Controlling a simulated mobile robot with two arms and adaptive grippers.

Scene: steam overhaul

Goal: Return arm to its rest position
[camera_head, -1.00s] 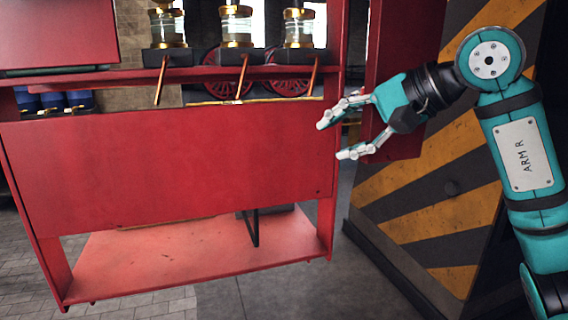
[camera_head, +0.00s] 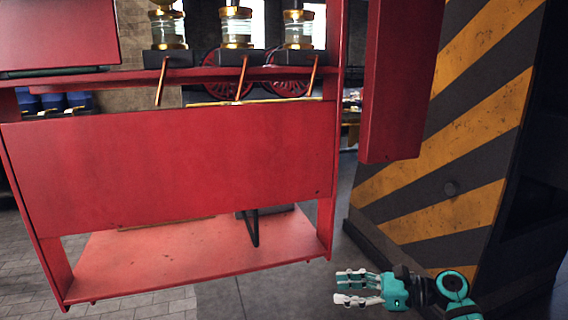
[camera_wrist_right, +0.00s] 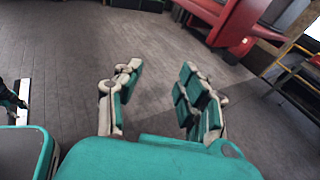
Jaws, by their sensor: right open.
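My right gripper (camera_head: 355,288) is low at the bottom right in the head view, to the right of the red stand's lower shelf and in front of the striped pillar's base. Its white and teal fingers point left, are apart, and hold nothing. In the right wrist view the two fingers (camera_wrist_right: 158,100) are spread with only grey floor between them. Most of the right arm is outside the head view. My left gripper is not seen in the head view.
The red stand (camera_head: 170,165) fills the left and middle, with several brass and glass lamps with copper levers on its shelf. A yellow and black striped pillar (camera_head: 450,190) stands at right. Grey floor (camera_head: 300,285) is clear between them.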

